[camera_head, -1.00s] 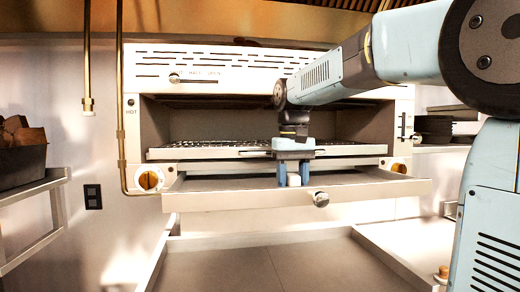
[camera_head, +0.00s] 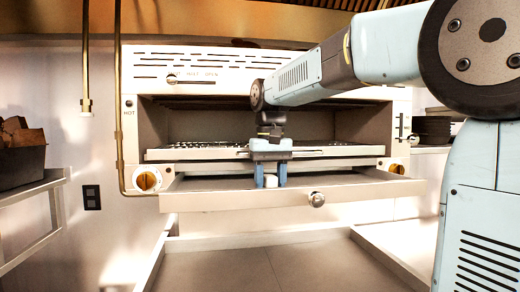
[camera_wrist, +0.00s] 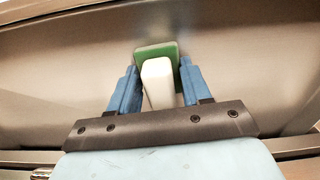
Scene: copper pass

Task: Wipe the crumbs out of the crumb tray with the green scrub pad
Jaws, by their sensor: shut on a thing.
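My gripper (camera_head: 270,181) is shut on the scrub pad, which has a white grip (camera_wrist: 157,82) and a green pad (camera_wrist: 158,50) beneath it in the wrist view. In the head view only the white part (camera_head: 270,181) shows between the blue fingers. The gripper points down into the pulled-out crumb tray (camera_head: 240,200), a shallow metal drawer under the grill. The tray's front wall hides the pad's underside, so I cannot tell whether it touches the tray floor. I make out no crumbs on the tray floor in the wrist view (camera_wrist: 60,75).
The grill rack (camera_head: 200,151) sits just above and behind the tray. A round knob (camera_head: 317,199) sticks out of the tray front. A metal bench with raised edges (camera_head: 240,275) lies below.

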